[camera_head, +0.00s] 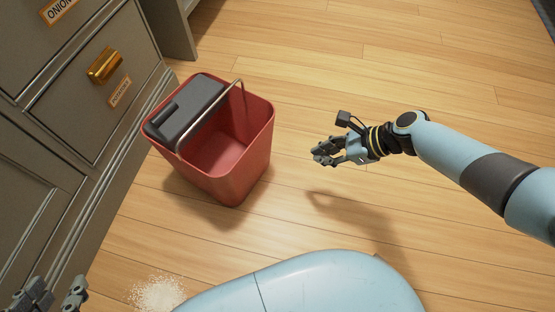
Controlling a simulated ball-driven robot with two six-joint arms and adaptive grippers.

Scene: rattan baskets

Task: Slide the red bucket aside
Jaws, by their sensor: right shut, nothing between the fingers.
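The red bucket (250,150) stands upright on the wooden floor, left of centre, close beside the grey cabinet. It has a thin metal handle and a dark grey lid or insert (186,107) over its left part; the rest of its inside looks empty. My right gripper (318,153) is shut and empty, to the right of the bucket and clear of it. My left gripper (57,293) shows only partly in the bottom left corner, near the cabinet front. Its fingers stand apart with nothing visible between them, and it does not touch the bucket.
The grey cabinet (75,75) with labelled drawers and a brass pull (104,66) runs along the left side. A pale grainy patch (157,294) lies on the floor at the bottom left. My blue base fills the bottom middle. The floor behind and right of the bucket is clear.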

